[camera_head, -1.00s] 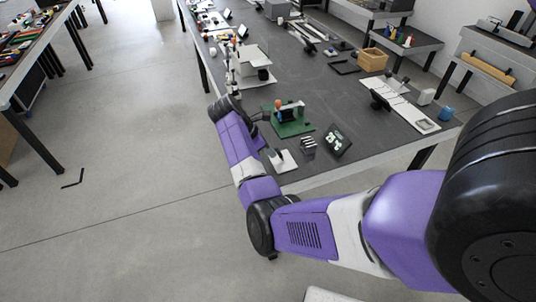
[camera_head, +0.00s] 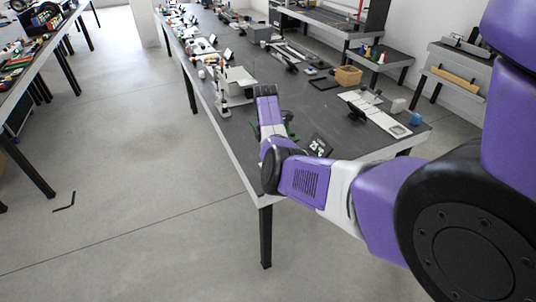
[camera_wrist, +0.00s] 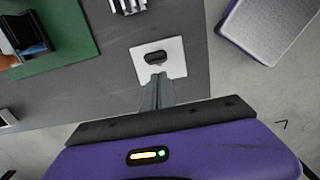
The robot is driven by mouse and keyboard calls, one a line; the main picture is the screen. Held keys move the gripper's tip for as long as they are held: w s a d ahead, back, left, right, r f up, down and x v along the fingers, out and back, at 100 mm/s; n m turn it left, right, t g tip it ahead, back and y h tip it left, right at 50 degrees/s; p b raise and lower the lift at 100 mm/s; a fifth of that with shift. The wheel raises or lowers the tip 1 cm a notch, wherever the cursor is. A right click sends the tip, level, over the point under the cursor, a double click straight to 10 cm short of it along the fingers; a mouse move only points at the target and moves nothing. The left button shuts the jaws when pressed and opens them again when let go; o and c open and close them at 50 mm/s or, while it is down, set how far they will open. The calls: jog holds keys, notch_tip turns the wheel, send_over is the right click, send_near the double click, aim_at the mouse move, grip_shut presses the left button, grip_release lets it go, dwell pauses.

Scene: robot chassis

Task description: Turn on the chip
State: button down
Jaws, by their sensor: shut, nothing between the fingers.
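My gripper (camera_wrist: 157,78) is shut and empty, its fingertips over the near part of a white square plate in the wrist view. A black rocker-like switch (camera_wrist: 155,58) sits on the white plate (camera_wrist: 174,47), just beyond the fingertips. I cannot tell whether the fingers touch the plate. A green board (camera_wrist: 82,40) with a dark part and an orange part on it lies to the upper left. No part is plainly recognisable as the chip. In the head view my arm hides the gripper, the white plate and most of the green board.
A dark display with light digits (camera_head: 318,146) stands on the grey table (camera_head: 240,135) right of my arm. A slotted metal piece (camera_wrist: 128,6) lies beyond the plate. The table edge runs close right of the plate, with open floor (camera_head: 130,200) beyond.

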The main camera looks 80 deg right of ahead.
jog(key=shift+r+p, duration=0.8)
notch_tip(320, 180, up, 12)
jog(key=w+a+p, duration=0.1)
jog(key=shift+w+a+f, duration=0.15)
jog(key=shift+w+f, duration=0.1)
dwell(0.7)
